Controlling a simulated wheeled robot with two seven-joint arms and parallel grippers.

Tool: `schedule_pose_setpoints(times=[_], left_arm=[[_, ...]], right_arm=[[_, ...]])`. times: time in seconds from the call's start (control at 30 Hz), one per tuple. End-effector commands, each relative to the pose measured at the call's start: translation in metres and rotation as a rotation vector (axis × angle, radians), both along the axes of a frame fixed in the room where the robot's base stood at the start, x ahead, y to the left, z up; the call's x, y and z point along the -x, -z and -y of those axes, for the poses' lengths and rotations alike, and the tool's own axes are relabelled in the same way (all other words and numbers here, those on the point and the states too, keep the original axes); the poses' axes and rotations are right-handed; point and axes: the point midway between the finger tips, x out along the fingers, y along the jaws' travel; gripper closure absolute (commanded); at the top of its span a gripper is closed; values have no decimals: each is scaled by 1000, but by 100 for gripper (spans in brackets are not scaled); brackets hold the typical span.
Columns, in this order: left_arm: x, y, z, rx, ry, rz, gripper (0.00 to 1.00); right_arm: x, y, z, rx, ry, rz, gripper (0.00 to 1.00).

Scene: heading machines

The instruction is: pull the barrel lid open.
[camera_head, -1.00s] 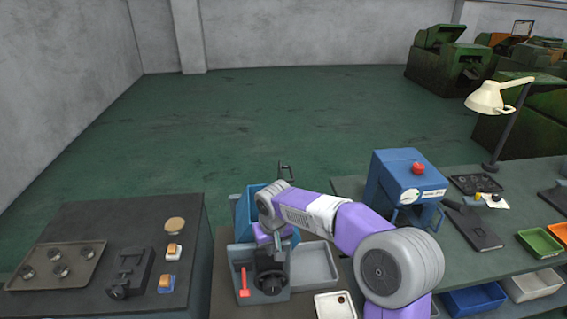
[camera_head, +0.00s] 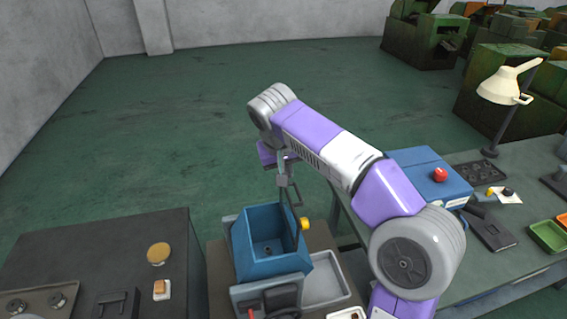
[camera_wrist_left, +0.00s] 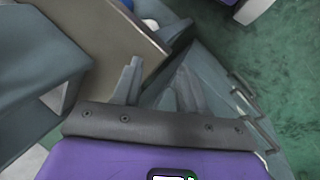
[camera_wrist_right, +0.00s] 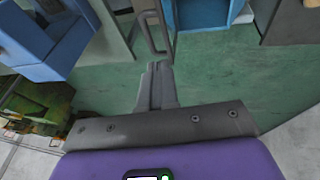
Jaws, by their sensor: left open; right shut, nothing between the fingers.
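The blue barrel (camera_head: 265,262) stands at the lower middle of the head view with its top open, and its inner walls and floor show. A thin dark upright piece (camera_head: 295,222), perhaps the lid seen edge-on, rises at its right side. My right gripper (camera_head: 284,184) is above the barrel's right rear corner. In the right wrist view its fingers (camera_wrist_right: 158,72) are shut and empty, with their tips just short of a grey loop handle (camera_wrist_right: 153,34). My left gripper (camera_wrist_left: 158,84) is open and empty in its wrist view; it is out of the head view.
A dark bench (camera_head: 105,255) with a round tan disc (camera_head: 158,253) stands at left. A grey tray (camera_head: 325,275) lies right of the barrel. The right workbench (camera_head: 515,190) carries a blue machine with a red button (camera_head: 440,174) and a lamp (camera_head: 508,84).

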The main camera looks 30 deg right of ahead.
Motion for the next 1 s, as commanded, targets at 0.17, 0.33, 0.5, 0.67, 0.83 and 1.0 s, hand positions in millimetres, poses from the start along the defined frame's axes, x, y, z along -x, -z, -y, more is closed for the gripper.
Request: schedule_pose_setpoints(times=[0.17, 0.33, 0.5, 0.67, 0.83, 1.0], left_arm=[[0, 8, 0, 0, 0, 1, 57], [-1, 12, 0, 0, 0, 1, 57], [-1, 14, 0, 0, 0, 1, 57], [-1, 14, 0, 0, 0, 1, 57], [-1, 14, 0, 0, 0, 1, 57], [-1, 10, 0, 0, 0, 1, 57]], right_arm=[[-9, 39, 10, 1, 0, -4, 100], [-8, 61, 23, -1, 1, -1, 100], [-7, 72, 30, -1, 0, 0, 100], [-6, 75, 31, -1, -1, 0, 100], [-6, 74, 31, -1, -1, 0, 100], [-10, 74, 26, -20, -17, 4, 100]])
